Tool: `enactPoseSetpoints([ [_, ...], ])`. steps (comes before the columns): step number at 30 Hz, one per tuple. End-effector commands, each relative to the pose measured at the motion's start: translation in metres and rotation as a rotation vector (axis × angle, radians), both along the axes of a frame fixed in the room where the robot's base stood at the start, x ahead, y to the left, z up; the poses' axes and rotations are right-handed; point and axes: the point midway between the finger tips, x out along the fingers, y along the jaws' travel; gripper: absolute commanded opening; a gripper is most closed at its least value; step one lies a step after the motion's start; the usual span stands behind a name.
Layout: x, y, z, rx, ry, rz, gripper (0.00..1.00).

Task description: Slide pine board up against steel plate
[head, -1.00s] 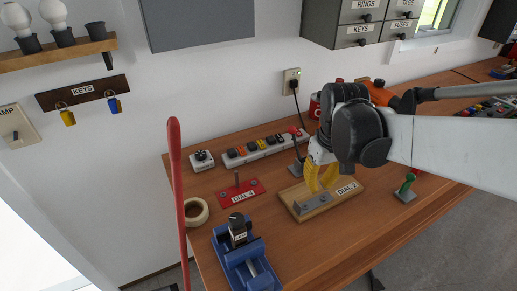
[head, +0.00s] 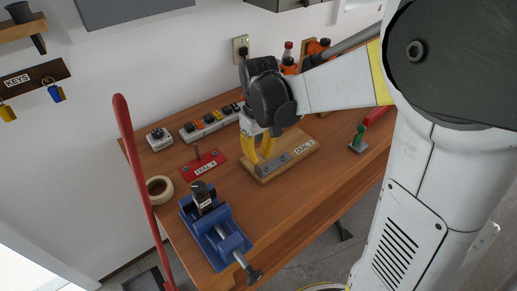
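The pine board (head: 296,158) is a light wooden base lying on the workbench in the head view. It carries a grey metal strip (head: 273,166) and a white dial label. Left of it lies a red plate (head: 219,158) with an upright peg and its own dial label, perhaps the steel plate. A narrow strip of bench separates the two. My gripper (head: 259,154) points down with its yellow fingers at the board's left part. The fingers hide that part of the board, so contact and any grip are unclear.
A blue vise (head: 219,235) stands at the front left, with a tape roll (head: 159,189) behind it. A power strip (head: 211,123) and a small switch box (head: 159,139) are at the back. A red pole (head: 137,165) rises at the left.

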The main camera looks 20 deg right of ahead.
Motion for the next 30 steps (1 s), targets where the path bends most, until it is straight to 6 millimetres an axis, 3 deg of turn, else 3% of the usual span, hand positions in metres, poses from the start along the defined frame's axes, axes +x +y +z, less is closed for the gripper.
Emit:
enactPoseSetpoints([
  [1, 0.001, 0.0, -0.014, 0.0, 0.0, 0.0, 0.13],
  [6, 0.0, 0.0, -0.043, -0.001, -0.001, 0.0, 0.13],
  [12, 0.0, 0.0, -0.063, -0.001, -0.001, 0.0, 0.13],
  [24, 0.0, 0.0, -0.068, -0.001, -0.001, 0.0, 0.13],
  [26, 0.0, 0.0, -0.068, -0.001, -0.001, 0.0, 0.0],
  [30, 0.0, 0.0, -0.068, -0.001, -0.001, 0.0, 0.0],
])
